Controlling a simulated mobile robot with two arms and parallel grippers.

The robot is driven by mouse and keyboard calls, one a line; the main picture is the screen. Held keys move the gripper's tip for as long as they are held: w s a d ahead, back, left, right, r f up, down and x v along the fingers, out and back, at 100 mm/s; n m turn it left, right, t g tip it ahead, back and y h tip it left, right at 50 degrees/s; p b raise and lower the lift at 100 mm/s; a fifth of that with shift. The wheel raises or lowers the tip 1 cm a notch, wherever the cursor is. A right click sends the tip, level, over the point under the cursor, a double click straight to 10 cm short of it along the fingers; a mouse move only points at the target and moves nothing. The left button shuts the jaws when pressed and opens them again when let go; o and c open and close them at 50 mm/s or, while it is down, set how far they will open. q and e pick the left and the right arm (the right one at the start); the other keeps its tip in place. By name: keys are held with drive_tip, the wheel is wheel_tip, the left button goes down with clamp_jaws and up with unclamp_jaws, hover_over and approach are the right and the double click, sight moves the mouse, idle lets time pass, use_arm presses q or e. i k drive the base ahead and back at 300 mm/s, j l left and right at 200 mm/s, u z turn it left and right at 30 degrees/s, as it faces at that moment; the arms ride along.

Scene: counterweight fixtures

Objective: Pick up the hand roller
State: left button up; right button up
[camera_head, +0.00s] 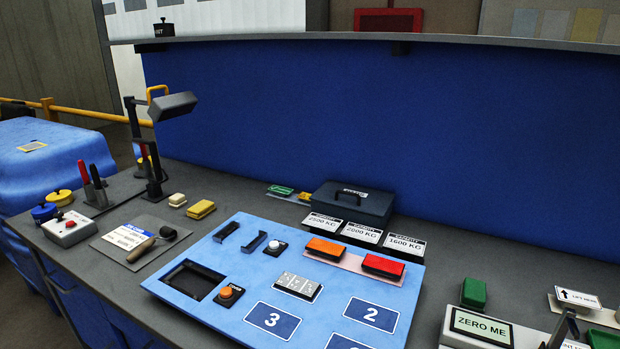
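What looks like the hand roller (142,249) lies at the left of the bench in the head view. It has a tan handle pointing to the lower left and a dark head at its upper right end. It rests on a grey mat (152,258), beside a white and blue printed card (128,236). Nothing is touching it from above.
A red-button box (68,228) and a pen holder (97,190) stand left of the mat. A lamp (174,106) rises behind it. A light-blue board (235,255) lies to its right. Yellow block (201,209) sits behind.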

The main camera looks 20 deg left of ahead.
sight(169, 234)
drive_tip(key=u, duration=1.55)
